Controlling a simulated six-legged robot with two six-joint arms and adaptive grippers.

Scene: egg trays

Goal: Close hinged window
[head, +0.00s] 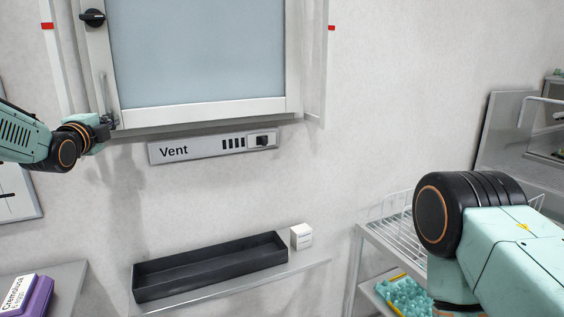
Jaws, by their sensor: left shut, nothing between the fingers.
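The hinged window has a pale blue-grey pane (195,50) in a white sash (205,112), at the upper left of the head view. Its top is cut off. A black knob (92,17) sits on the sash's left side, with a thin upright grey bar below it. I cannot tell for sure whether the sash is flush with its frame. My left gripper (108,121) is shut and empty at the sash's lower left corner; I cannot tell whether it touches. My right arm shows at the right, but its gripper is not in view.
A "Vent" panel (200,148) is on the wall below the window. A black tray (210,268) and a small white box (301,236) rest on a shelf. A purple carton (38,298) is lower left. A wire rack (396,228) stands near my right arm.

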